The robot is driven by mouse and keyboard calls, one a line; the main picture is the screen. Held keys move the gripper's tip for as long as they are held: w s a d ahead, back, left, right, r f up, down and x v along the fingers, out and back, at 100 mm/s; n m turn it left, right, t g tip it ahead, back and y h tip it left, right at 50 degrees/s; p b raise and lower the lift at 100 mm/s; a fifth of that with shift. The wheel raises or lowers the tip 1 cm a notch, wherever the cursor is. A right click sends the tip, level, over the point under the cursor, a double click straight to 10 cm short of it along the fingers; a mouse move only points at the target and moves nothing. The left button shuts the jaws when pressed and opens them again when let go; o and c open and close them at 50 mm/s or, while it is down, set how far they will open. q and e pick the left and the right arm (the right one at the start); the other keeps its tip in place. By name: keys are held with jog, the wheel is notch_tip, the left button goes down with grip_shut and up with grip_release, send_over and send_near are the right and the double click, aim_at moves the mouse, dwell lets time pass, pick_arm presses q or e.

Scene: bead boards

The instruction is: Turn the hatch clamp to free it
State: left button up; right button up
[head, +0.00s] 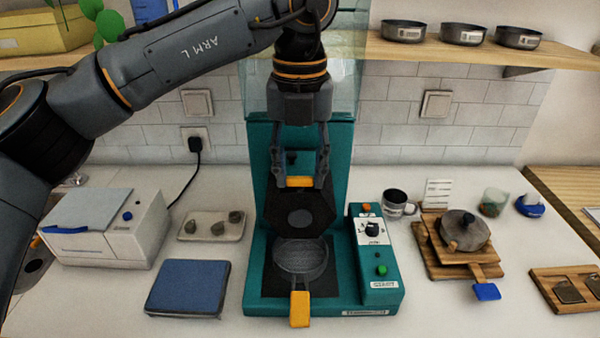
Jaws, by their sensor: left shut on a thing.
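A teal machine (256,292) stands at the middle of the counter. My left gripper (300,182) comes down from above and is shut on an orange bar (299,182) at the top edge of a dark six-sided plate (278,208). I cannot tell whether this bar is the hatch clamp. The plate has a round grey disc (300,217) at its middle. Below it lies a round grey dish (299,262) with an orange handle (300,308) that points to the front. The gripper hides part of the bar and the machine's back panel. My right gripper is not in view.
A control box (381,284) with a dial and buttons is at the machine's right. A blue pad (188,287) and a white box (104,240) are at the left. Wooden boards with a round pot (465,231) and a mug (397,204) are at the right.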

aim_at(300, 177)
pick_arm(q)
jog(key=shift+n, duration=0.3)
jog(key=o, duration=1.2)
jog(key=shift+c, duration=0.2)
notch_tip(300, 177, up, 12)
